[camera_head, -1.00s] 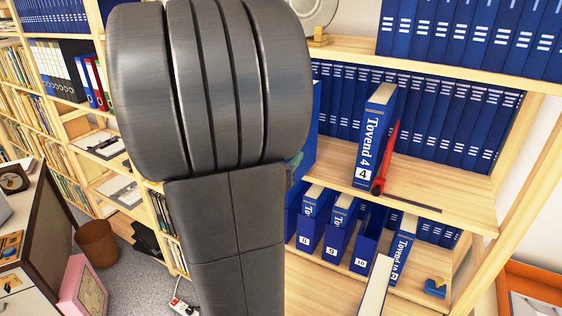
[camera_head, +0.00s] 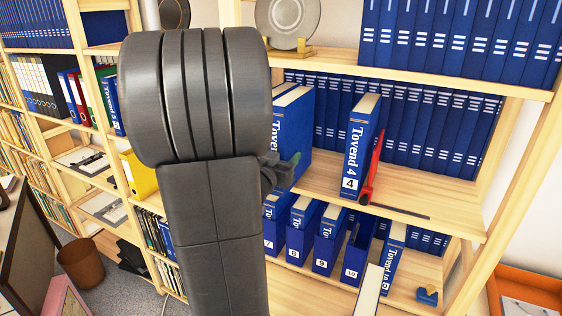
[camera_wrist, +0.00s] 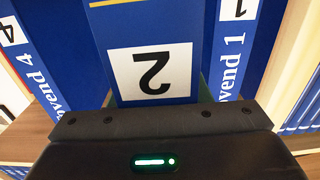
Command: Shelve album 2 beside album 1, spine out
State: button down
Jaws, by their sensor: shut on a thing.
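Album 2 (camera_wrist: 145,25) is blue with a white label, upside down in the wrist view, its spine facing my camera. My gripper (camera_wrist: 160,98) is shut on its spine end. Album 1 (camera_wrist: 234,60) stands on the right there, and album 4 (camera_wrist: 35,65) on the left across a gap. Whether albums 1 and 2 touch is unclear. In the head view, the held album's blue cover (camera_head: 296,125) shows upright at the middle shelf, its spine mostly hidden by my arm. My gripper (camera_head: 289,166) is partly hidden there. Album 4 (camera_head: 360,145) stands upright to its right.
A red object (camera_head: 373,168) leans against album 4's right side. The middle shelf (camera_head: 425,190) has bare board to the right, with a row of blue binders behind. Blue numbered albums (camera_head: 300,225) stand on the shelf below. A round plate (camera_head: 288,20) stands above.

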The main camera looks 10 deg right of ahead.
jog(key=shift+x, duration=4.85)
jog(key=shift+s+f+b, duration=0.1)
jog(key=shift+f+b, duration=0.6)
jog(key=shift+f, duration=0.05)
jog(key=c, duration=0.8)
grip_release()
jog(key=shift+o, duration=0.6)
jog(key=shift+f, duration=0.2)
jog(key=b+v, duration=0.2)
jog(key=v, duration=1.2)
jog(key=shift+r, duration=0.1)
